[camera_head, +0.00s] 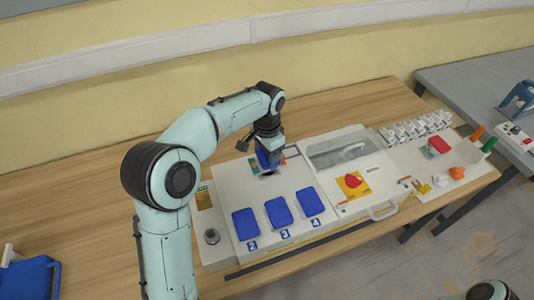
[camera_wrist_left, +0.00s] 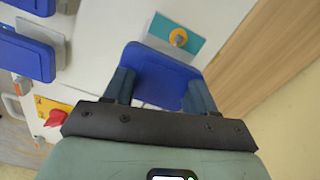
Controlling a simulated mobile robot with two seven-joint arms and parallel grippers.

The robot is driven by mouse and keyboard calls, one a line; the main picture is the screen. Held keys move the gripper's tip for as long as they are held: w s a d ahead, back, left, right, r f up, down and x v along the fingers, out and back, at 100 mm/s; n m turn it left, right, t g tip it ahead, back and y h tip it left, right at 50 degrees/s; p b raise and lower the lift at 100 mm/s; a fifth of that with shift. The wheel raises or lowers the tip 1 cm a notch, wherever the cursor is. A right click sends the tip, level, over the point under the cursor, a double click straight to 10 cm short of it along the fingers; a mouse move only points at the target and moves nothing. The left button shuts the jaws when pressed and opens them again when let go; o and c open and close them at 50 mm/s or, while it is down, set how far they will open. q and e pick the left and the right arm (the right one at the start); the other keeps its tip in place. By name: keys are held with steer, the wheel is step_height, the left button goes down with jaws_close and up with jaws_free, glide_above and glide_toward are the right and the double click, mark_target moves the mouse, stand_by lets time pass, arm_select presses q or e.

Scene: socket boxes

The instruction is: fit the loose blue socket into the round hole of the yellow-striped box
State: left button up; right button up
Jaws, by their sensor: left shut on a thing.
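My left gripper (camera_head: 266,160) is shut on a blue socket (camera_wrist_left: 158,76). In the left wrist view the socket sits between the two fingers. In the head view the gripper points down over the back part of the white panel, and the socket (camera_head: 267,157) is largely covered by it. A dark spot shows just under it; I cannot tell whether the socket touches the panel. A teal and yellow label (camera_wrist_left: 172,36) lies beside the socket in the wrist view. I cannot make out the round hole clearly. My right gripper is not in view.
Blue covers (camera_head: 278,212) numbered 2, 3 and 4 line the panel's front. To the right are a clear-lidded box (camera_head: 345,150), a red knob (camera_head: 353,181) and white switches (camera_head: 415,129). A blue item (camera_head: 28,278) lies at lower left. The wooden table (camera_head: 80,215) is mostly bare at left.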

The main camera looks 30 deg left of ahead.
arm_select(q)
steer(key=shift+f, duration=0.1)
stand_by(0.3)
steer(key=shift+f+b, duration=0.35)
steer(key=shift+f, duration=0.5)
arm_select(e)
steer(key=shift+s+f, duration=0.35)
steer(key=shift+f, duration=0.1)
arm_select(q)
steer(key=shift+w+f, duration=0.1)
steer(key=shift+f, duration=0.05)
steer(key=shift+f, duration=0.5)
steer(key=o, duration=0.6)
steer(key=shift+f, duration=0.1)
steer(key=o, duration=0.5)
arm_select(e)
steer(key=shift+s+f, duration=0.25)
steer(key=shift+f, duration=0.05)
arm_select(q)
steer(key=shift+o, duration=0.2)
steer(key=shift+r, duration=0.2)
